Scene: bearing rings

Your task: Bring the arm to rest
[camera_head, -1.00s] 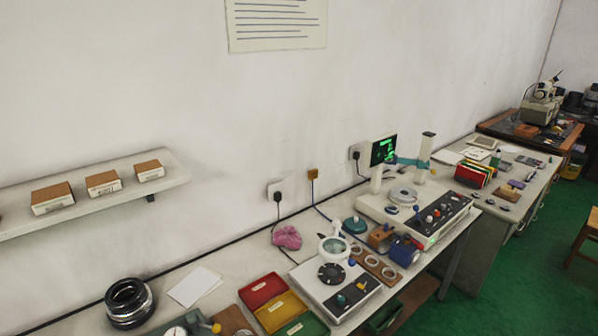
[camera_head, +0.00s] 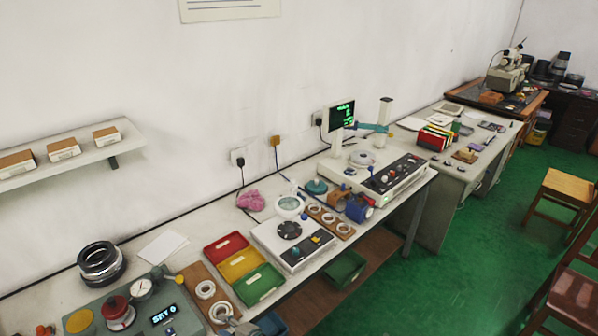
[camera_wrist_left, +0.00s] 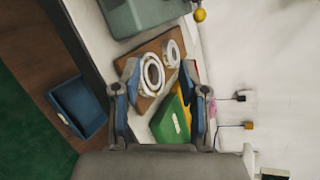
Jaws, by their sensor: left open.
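My left gripper (camera_head: 238,326) just shows at the bottom edge of the head view, beside the front end of a brown board (camera_head: 194,271) that bears white rings. In the left wrist view my left gripper (camera_wrist_left: 166,92) is open, with its two fingers apart and nothing between them. Past the fingers lie a white ring (camera_wrist_left: 152,75) and a second ring (camera_wrist_left: 172,53) on the board. In the head view one ring (camera_head: 206,290) is plain, and the other (camera_head: 220,312) is close to the gripper. My right gripper is not in view.
Red (camera_head: 226,246), yellow (camera_head: 241,263) and green (camera_head: 258,284) trays stand right of the board. A grey-green gauge unit (camera_head: 110,318) stands left. A blue bin (camera_wrist_left: 82,108) is below the bench edge. Black rings (camera_head: 101,262) are stacked behind. Green floor is open at right.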

